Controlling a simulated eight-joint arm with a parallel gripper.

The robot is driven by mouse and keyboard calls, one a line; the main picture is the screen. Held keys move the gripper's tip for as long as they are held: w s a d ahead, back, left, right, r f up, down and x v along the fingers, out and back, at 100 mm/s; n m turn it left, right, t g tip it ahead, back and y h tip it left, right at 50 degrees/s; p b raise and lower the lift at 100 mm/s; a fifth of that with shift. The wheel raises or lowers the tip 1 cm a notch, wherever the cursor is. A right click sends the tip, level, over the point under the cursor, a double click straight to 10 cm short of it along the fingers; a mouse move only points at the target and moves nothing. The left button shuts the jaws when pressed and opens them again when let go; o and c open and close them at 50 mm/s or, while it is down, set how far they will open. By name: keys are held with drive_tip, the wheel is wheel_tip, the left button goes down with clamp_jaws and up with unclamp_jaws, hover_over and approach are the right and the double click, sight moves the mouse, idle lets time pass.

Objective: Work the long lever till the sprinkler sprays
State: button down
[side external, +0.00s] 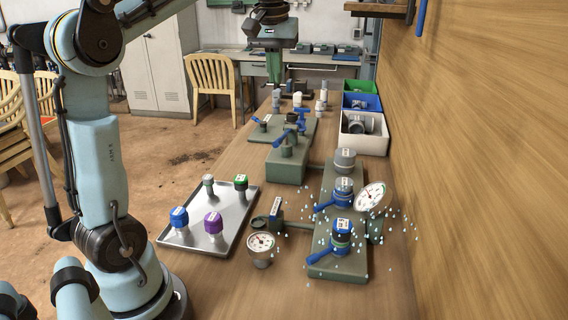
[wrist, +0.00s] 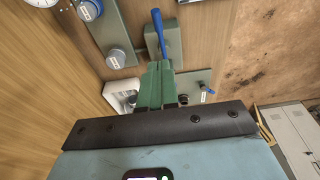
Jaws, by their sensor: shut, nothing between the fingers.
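My gripper (side external: 273,80) hangs at the top middle of the side view, fingers pointing down and together, with nothing between them. In the wrist view its green fingers (wrist: 157,68) are closed, and a long blue lever (wrist: 159,33) shows just beyond their tips; I cannot tell if they touch. The lever stands on a grey-green block (wrist: 157,48). In the side view a green block (side external: 288,163) bears blue handles (side external: 281,138). White droplets (side external: 392,218) are scattered in the air around the front manifold (side external: 338,263); I cannot make out which part they come from.
A metal tray (side external: 188,237) with several capped fittings lies at the left. A dial gauge (side external: 261,247) stands near the front, and another gauge (side external: 369,197) tilts over the manifold. Green, blue and white bins (side external: 362,143) line the right side. A wooden wall (side external: 475,150) closes the right.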

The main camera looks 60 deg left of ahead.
hover_over(278, 139)
wheel_tip(278, 139, down, 12)
drive_tip(key=shift+a+r, duration=0.1)
drive_tip(key=shift+r, duration=0.05)
drive_tip(key=shift+s+f, duration=0.2)
drive_tip(key=shift+f, duration=0.5)
drive_tip(key=shift+f, duration=0.1)
drive_tip(key=f, duration=0.1)
drive_tip(key=d+f+t+y, duration=0.1)
drive_tip(key=f, duration=0.1)
drive_tip(key=s+f+t+y, duration=0.1)
drive_tip(key=f, duration=0.1)
drive_tip(key=shift+s+d+f, duration=0.1)
drive_tip(key=shift+d+f, duration=0.05)
drive_tip(key=shift+d, duration=0.1)
drive_tip(key=shift+s+d+f+t+y, duration=0.15)
drive_tip(key=shift+f+t+y, duration=0.25)
drive_tip(key=shift+f, duration=0.4)
drive_tip(key=w+a+r+v, duration=0.1)
drive_tip(key=v, duration=1.2)
drive_tip(key=shift+a+r, duration=0.15)
drive_tip(key=shift+r, duration=0.4)
